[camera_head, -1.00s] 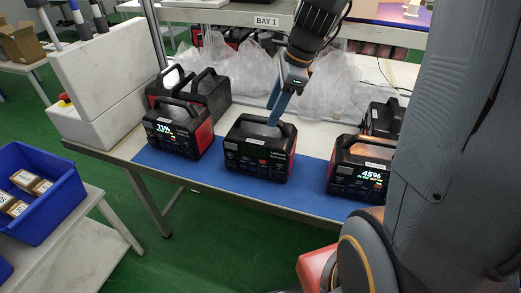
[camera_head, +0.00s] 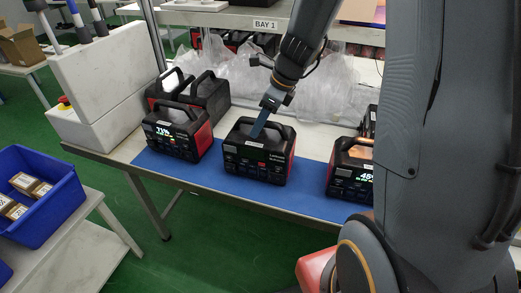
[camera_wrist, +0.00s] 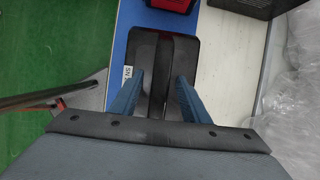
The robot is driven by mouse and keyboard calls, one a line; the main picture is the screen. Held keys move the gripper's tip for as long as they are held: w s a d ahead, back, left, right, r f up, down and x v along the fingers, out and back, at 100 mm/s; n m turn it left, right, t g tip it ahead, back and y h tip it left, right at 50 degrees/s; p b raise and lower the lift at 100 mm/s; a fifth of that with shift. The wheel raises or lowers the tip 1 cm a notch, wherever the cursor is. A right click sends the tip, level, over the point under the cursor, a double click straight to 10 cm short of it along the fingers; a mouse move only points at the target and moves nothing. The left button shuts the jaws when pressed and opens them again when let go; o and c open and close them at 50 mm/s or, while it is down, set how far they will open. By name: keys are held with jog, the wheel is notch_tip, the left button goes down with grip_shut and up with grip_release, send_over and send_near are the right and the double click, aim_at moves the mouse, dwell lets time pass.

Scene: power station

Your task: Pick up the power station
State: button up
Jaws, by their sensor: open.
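The middle power station (camera_head: 255,163), black with red sides and a top handle, stands upright on the blue mat (camera_head: 222,184). My gripper (camera_head: 257,132) is over its top, at the handle. In the wrist view, my gripper (camera_wrist: 158,82) is open, with one blue finger on each side of the dark handle of this power station (camera_wrist: 185,52). I cannot tell whether the fingers touch the handle. Another power station (camera_head: 180,142), showing 71%, stands to the left. A third (camera_head: 347,180), showing 45%, stands to the right, partly hidden by my arm.
More power stations stand behind the left and right ones. Clear plastic bags (camera_head: 240,75) lie along the back of the table below the BAY 1 shelf (camera_head: 220,16). A blue bin (camera_head: 55,215) with small boxes stands at lower left.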

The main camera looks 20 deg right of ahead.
jog(key=shift+f, duration=0.15)
dwell(0.4)
grip_shut()
dwell(1.2)
